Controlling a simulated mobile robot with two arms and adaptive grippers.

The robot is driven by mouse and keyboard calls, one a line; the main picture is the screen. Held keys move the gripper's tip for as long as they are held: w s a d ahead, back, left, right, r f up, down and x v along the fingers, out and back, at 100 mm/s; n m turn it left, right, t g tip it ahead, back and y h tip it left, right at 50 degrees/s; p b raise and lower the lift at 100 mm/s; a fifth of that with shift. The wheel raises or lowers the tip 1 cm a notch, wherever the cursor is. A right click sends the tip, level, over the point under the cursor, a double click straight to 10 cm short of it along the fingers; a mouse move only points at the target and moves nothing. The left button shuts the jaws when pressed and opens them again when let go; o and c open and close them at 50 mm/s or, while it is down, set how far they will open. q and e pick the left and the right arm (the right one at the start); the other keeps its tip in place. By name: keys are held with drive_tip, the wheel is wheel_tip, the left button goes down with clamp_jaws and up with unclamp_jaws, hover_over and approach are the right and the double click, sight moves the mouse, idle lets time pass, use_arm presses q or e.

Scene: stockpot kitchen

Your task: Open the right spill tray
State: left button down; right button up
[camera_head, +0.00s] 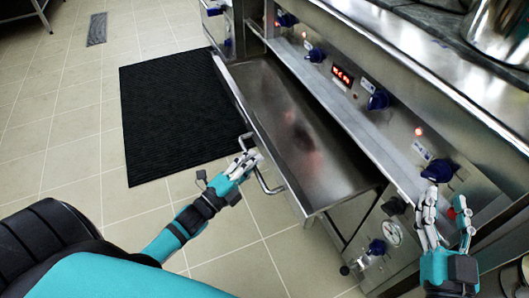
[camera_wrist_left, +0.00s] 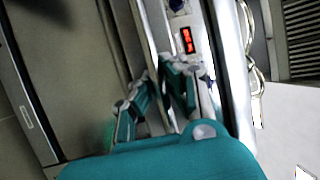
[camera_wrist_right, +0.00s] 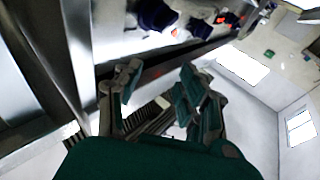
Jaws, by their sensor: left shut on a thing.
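The spill tray (camera_head: 285,115) is a wide, shallow steel drawer, pulled out from the front of the steel cooking unit. Its inside shows, with a dark reddish patch in the middle. A bent steel bar handle (camera_head: 268,186) is on its front edge. My left gripper (camera_head: 250,160) is shut on this handle, and its fingers hide part of the bar. In the left wrist view, the left fingers (camera_wrist_left: 160,95) close on either side of a thin metal edge or bar. My right gripper (camera_head: 445,212) is open and empty in front of the control panel; its fingers are apart in the right wrist view (camera_wrist_right: 160,95).
The control panel above the tray carries several blue knobs (camera_head: 378,99) and a red display (camera_head: 343,76). A steel pot (camera_head: 500,30) stands on the top at the right. A black mat (camera_head: 180,115) lies on the tiled floor (camera_head: 60,130), which is open to the left.

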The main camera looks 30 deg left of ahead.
use_arm(q)
drive_tip(key=shift+s+a+f, duration=0.25)
drive_tip(key=shift+s+a, duration=0.2)
drive_tip(key=shift+s, duration=0.25)
use_arm(e)
drive_tip(key=shift+d+f+g, duration=0.15)
drive_tip(key=shift+f+g, duration=0.65)
drive_tip(key=shift+f, duration=0.35)
use_arm(q)
drive_tip(key=c, duration=1.3)
unclamp_jaws()
drive_tip(key=shift+r, duration=0.15)
drive_tip(key=shift+c, duration=0.2)
drive_tip(key=v, duration=1.2)
